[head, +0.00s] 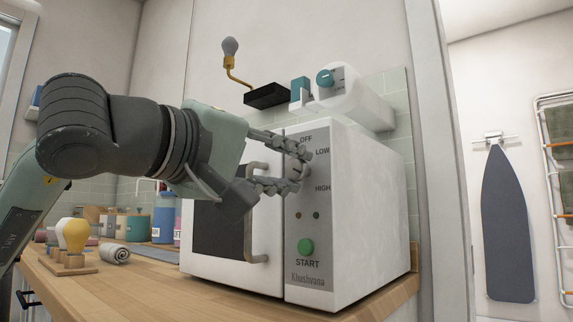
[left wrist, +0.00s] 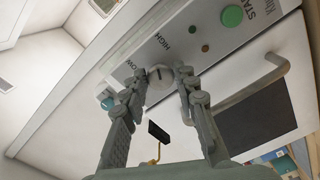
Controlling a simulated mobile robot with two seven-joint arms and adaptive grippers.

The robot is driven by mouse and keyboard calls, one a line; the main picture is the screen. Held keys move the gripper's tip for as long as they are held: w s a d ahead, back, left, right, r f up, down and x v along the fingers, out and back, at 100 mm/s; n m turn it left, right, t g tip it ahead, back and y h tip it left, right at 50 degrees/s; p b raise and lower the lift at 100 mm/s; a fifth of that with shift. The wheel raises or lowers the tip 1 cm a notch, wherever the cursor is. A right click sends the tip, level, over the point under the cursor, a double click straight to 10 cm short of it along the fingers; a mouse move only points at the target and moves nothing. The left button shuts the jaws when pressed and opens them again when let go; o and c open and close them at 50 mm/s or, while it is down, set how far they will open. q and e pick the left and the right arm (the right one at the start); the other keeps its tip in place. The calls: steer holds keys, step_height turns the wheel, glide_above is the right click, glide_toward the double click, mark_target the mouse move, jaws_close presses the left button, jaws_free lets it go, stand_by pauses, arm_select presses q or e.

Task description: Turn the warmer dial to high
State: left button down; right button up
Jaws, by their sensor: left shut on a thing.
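The white warmer (head: 355,210) stands on the wooden counter, with OFF, LOW and HIGH printed down its grey control panel. The round grey warmer dial (head: 295,171) sits beside these labels. My left gripper (head: 303,170) is at the panel, its two fingers shut on the dial from opposite sides. In the left wrist view the dial (left wrist: 158,77) shows between the fingertips with a dark mark on its face. I cannot tell which setting the mark points to. LOW and HIGH are readable there. My right gripper is not in view.
A green START button (head: 305,246) is low on the panel. The door handle (head: 250,225) stands out left of the dial, close below my gripper. An ironing board (head: 508,225) hangs at right.

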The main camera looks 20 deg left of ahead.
arm_select(q)
steer(key=shift+m, duration=0.4)
steer(key=c, duration=1.2)
jaws_free()
steer(key=shift+s, duration=0.1)
steer(key=v, duration=1.1)
steer(key=shift+s+a, duration=0.15)
steer(key=shift+s, duration=0.25)
steer(key=shift+r, duration=0.1)
